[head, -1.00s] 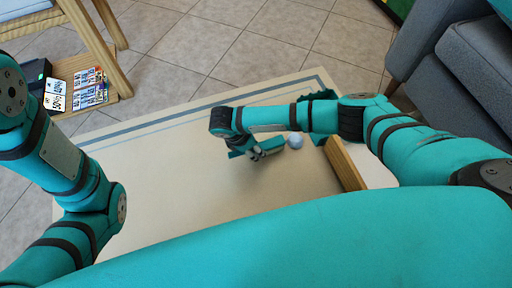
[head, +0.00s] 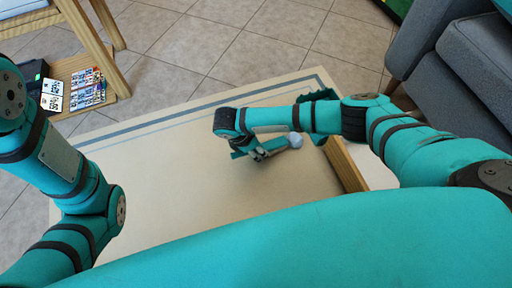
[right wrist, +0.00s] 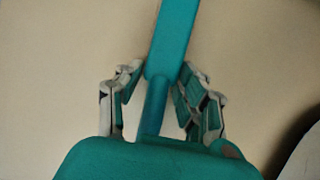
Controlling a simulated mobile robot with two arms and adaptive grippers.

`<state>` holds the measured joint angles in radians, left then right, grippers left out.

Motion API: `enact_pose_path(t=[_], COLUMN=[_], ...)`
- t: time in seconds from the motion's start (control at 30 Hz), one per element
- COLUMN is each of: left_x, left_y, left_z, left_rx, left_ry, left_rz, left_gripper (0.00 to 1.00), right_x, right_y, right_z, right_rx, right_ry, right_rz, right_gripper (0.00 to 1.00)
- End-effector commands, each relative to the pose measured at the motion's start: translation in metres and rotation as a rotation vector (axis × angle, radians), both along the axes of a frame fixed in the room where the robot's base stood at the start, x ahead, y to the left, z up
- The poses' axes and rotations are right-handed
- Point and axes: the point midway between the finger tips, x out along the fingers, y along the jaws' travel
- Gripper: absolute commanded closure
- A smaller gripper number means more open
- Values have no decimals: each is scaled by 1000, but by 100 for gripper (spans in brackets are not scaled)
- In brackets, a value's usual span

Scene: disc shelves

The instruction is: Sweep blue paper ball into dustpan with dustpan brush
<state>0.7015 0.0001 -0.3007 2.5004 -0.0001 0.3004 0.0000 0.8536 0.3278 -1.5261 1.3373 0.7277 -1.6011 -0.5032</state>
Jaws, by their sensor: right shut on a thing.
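The blue paper ball (head: 297,140) lies on the beige mat, just below my right forearm in the head view. My right gripper (head: 262,151) is shut on the teal dustpan brush (head: 276,145). The brush's far end is at the ball's left side and seems to touch it. In the right wrist view the fingers (right wrist: 160,80) sit on both sides of the brush handle (right wrist: 173,35). A teal piece that looks like the dustpan (head: 318,96) shows behind my right forearm, which hides most of it. My left gripper is out of view.
The beige mat (head: 170,180) with a grey-blue border is mostly clear. A wooden edge (head: 345,165) stands right of the ball. A grey sofa (head: 455,75) is at the right, and a wooden shelf with discs (head: 85,85) at the upper left.

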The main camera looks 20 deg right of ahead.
Motion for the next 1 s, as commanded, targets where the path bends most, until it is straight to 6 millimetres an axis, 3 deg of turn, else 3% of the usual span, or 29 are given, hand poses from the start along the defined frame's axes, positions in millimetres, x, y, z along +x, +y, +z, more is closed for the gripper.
enact_pose_path(t=[1.0], left_x=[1], left_y=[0], left_z=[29], left_rx=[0], left_ry=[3], left_rz=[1], left_gripper=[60], right_x=[3], right_y=[-47], right_z=[4], right_rx=[-2], right_ry=[1], right_rz=[0], right_gripper=[92])
